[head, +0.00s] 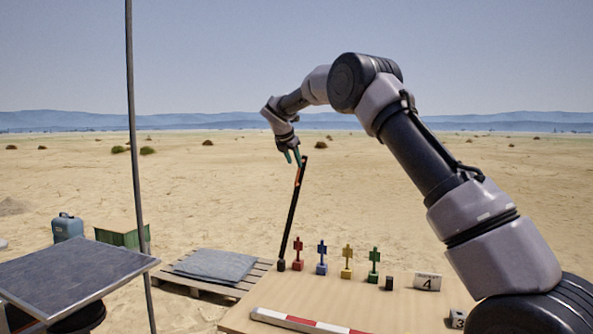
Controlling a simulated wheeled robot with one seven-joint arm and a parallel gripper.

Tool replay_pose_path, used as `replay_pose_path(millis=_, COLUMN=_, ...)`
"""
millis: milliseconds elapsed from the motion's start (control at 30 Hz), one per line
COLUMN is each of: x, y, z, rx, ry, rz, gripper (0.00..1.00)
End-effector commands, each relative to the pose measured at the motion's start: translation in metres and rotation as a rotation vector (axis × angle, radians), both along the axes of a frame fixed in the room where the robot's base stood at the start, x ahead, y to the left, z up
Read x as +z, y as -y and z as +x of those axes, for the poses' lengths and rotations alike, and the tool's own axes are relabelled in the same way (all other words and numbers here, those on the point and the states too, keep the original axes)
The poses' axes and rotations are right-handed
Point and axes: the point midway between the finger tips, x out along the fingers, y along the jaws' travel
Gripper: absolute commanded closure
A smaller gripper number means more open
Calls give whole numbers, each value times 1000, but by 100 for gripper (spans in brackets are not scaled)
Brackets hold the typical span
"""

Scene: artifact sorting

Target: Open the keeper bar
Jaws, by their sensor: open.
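The keeper bar (291,215) is a long black bar with an orange band near its top end. It stands steeply raised, leaning a little to the right, with its foot at a small dark post at the table's back left. A second short dark post (389,283) stands to the right of the figures, with no bar across it.
Small red (298,253), blue (321,257), yellow (347,261) and green (374,265) figures stand along the back of the wooden table (375,308). A card marked 4 (427,282) and a red-white scale bar (300,321) lie nearby. A thin pole (137,150) rises at left.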

Motion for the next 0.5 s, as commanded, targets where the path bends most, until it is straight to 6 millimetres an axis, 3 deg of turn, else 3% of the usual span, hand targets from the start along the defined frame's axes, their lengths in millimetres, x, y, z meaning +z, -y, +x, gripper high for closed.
replay_pose_path(millis=200, x=17, y=-6, z=-15, rx=0, ry=-1, rz=-1, gripper=56)
replay_pose_path(millis=500, x=18, y=-6, z=-17, rx=0, ry=-1, rz=-1, gripper=56)
